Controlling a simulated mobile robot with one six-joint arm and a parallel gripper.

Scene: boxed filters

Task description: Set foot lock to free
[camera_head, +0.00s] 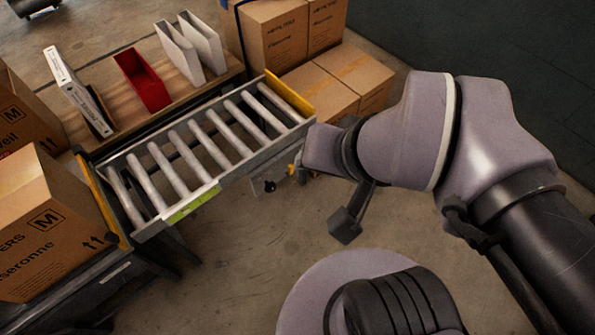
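The roller conveyor (190,209) has a grey frame, pale rollers and yellow end plates. Under its right end is a small bracket with a yellow part (292,169) and a black knob (269,186). These may be the foot lock, but they are too small to tell its setting. My arm comes in from the right, and its end (322,150) is close to this bracket, partly over the conveyor's right corner. A dark block on a thin bar hangs below my wrist. The fingers of my gripper cannot be made out, nor whether they touch anything.
Cartons (40,235) stand at the left and more cartons (345,75) at the back right. A wooden bench (120,135) behind the conveyor holds a red binder (142,80) and white binders (180,52). The concrete floor (225,265) in front is clear.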

